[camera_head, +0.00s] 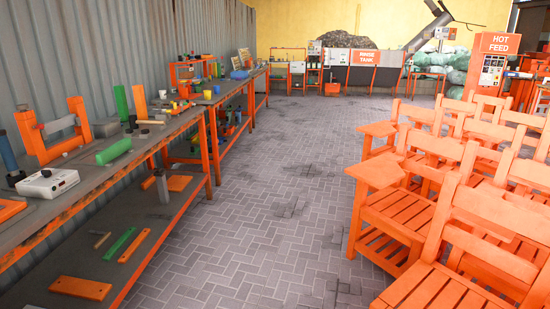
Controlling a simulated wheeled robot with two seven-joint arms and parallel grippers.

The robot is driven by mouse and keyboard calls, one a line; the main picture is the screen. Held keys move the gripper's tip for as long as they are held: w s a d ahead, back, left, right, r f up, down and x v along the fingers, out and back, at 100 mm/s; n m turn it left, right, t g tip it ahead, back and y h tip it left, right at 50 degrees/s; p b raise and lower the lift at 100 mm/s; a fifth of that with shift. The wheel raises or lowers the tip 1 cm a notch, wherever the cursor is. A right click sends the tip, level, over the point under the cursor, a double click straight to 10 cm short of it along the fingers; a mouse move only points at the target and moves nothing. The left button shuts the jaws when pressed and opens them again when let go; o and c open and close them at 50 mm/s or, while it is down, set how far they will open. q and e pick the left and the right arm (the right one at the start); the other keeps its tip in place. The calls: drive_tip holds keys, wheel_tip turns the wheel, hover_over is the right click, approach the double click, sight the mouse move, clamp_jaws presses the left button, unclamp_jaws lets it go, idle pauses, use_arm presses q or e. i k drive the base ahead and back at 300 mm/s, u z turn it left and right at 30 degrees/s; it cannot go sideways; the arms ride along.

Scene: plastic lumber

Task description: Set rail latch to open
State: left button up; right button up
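I cannot pick out a rail latch for certain. A white box with a black knob (47,183) sits in front of the frame. Neither of my grippers shows in this view.
Orange slatted chairs (390,225) crowd the right side. A clear paved aisle (260,190) runs between bench and chairs towards the rinse tank (364,58). Green and orange pieces (114,150) lie on the bench and its lower shelf. A hot feed unit (495,60) stands far right.

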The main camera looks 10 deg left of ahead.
sight(40, 125)
drive_tip(key=u, duration=0.35)
drive_tip(key=i, duration=2.1)
drive_tip(key=u, duration=1)
